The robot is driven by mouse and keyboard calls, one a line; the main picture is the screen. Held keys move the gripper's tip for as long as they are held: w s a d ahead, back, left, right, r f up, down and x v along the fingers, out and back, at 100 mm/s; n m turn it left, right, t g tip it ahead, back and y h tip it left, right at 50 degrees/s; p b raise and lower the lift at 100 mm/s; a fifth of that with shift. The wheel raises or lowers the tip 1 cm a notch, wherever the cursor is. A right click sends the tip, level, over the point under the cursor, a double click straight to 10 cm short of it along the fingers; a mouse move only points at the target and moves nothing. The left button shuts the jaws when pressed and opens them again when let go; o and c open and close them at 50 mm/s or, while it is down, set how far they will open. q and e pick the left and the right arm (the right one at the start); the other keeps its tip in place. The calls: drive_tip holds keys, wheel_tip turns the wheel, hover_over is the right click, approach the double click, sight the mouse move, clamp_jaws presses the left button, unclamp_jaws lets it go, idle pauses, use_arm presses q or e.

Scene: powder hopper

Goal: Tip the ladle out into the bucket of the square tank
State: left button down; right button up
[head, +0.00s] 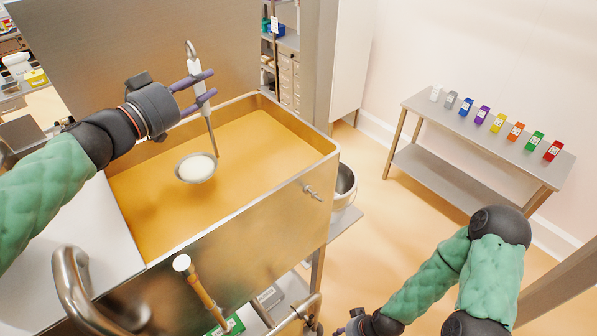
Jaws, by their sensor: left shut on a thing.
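My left gripper (209,85) is shut on the handle of the ladle (208,125) and holds it upright over the square tank (255,232). The ladle's round bowl (196,170) hangs level inside the tank's outline and holds white powder. The tank is open-topped with shiny metal walls and a yellow-orange inside. The metal bucket (346,187) stands against the tank's right side, partly hidden by the tank wall. The ladle is apart from the bucket, to its left. My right gripper (342,330) is low at the bottom edge, mostly cut off, and its jaws are unclear.
A wooden-handled tool (200,290) stands in front of the tank. A steel table (480,145) with several coloured containers stands at the right.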

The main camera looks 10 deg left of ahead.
sight(193, 72)
idle(0.4)
use_arm(q)
drive_tip(key=shift+r, duration=1.55)
